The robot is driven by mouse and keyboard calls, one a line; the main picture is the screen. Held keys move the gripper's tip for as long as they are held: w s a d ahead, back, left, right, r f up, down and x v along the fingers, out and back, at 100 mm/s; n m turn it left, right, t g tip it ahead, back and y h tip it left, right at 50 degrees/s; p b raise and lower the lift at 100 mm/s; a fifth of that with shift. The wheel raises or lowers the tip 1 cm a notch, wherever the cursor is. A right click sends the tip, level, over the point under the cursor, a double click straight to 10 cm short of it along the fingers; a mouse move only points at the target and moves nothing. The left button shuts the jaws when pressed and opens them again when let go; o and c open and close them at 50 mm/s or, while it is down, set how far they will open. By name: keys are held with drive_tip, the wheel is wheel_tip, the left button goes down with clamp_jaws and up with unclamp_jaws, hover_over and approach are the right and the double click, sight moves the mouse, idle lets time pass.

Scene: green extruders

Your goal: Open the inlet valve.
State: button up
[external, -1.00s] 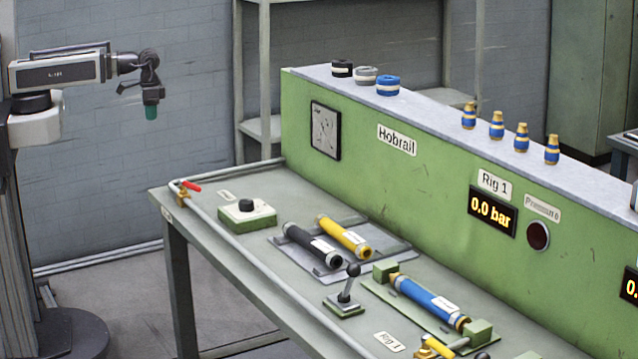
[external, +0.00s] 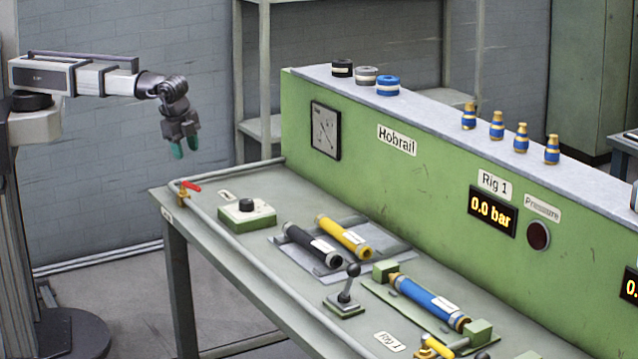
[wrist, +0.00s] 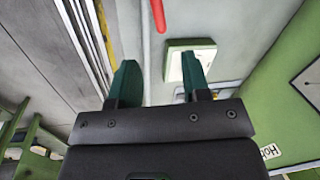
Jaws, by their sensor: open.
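The valve on the grey pipe at the left end of the bench has a red lever (external: 191,186) and a brass body (external: 183,198). The red lever (wrist: 158,14) also shows at the top of the wrist view, ahead of my fingers and roughly in line with the gap between them. My gripper (external: 185,147) appears above the valve in the external view, apart from it. Its green fingers are open and empty, also in the wrist view (wrist: 158,75). The brass body is not clearly seen in the wrist view.
A green and white box with a black knob (external: 246,206) stands right of the valve. The grey pipe (external: 240,256) runs along the bench's front edge. Black (external: 312,246) and yellow (external: 343,236) cylinders lie farther right. The green panel (external: 370,170) rises behind. The Rig 1 display reads 0.0 bar.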

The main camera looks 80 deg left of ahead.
sight(193, 185)
drive_tip(key=f+b, duration=0.3)
drive_tip(key=w+a+f+b, duration=0.1)
drive_tip(key=f+b, duration=0.6)
drive_tip(key=shift+w+a+f+b, duration=0.15)
drive_tip(key=shift+w+f+b, duration=0.15)
drive_tip(key=shift+f+b, duration=0.1)
drive_tip(key=shift+r, duration=0.1)
clamp_jaws()
